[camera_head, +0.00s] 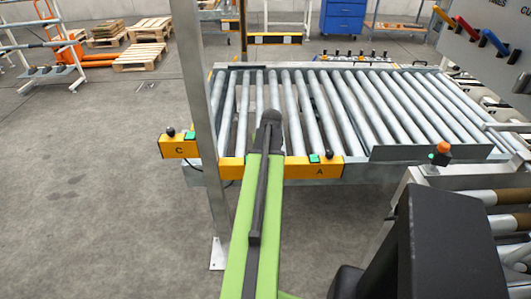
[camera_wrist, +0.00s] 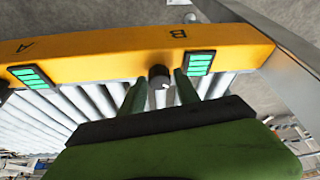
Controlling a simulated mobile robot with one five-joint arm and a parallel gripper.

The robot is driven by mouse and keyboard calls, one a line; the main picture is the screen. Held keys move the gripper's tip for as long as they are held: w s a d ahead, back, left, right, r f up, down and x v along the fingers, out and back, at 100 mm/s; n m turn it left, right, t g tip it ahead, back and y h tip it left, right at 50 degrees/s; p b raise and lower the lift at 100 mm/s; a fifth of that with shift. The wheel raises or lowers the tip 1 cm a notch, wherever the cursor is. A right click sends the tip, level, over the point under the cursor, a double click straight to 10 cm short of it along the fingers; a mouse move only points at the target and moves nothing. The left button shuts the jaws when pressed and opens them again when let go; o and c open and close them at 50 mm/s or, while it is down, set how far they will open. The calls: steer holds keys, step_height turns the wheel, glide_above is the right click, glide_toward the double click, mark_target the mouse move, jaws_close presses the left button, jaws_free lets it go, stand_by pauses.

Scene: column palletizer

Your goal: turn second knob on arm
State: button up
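The arm is a yellow bar (camera_wrist: 100,55) across the wrist view, labelled A and B, with a lit green indicator beside each label. A dark round knob (camera_wrist: 158,76) with a small white mark sits on its edge near the B. My gripper (camera_wrist: 160,80) is open, with one green finger on each side of this knob and gaps showing between. In the head view the yellow bar (camera_head: 228,168) shows labels C and A, with a dark knob (camera_head: 325,154) by A and another (camera_head: 170,131) by C. My arm hides the bar's middle and the knob there.
A roller conveyor (camera_head: 345,100) lies behind the bar. A grey upright post (camera_head: 198,120) stands left of my arm. Another roller section and a post with an orange button (camera_head: 443,147) are at right. Open floor (camera_head: 90,190) lies at left, with pallets (camera_head: 140,57) farther back.

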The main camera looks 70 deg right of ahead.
steer(key=shift+o, duration=1.1)
steer(key=shift+r, duration=0.1)
steer(key=p+v, duration=1.6)
steer(key=v, duration=0.1)
steer(key=shift+r, duration=0.1)
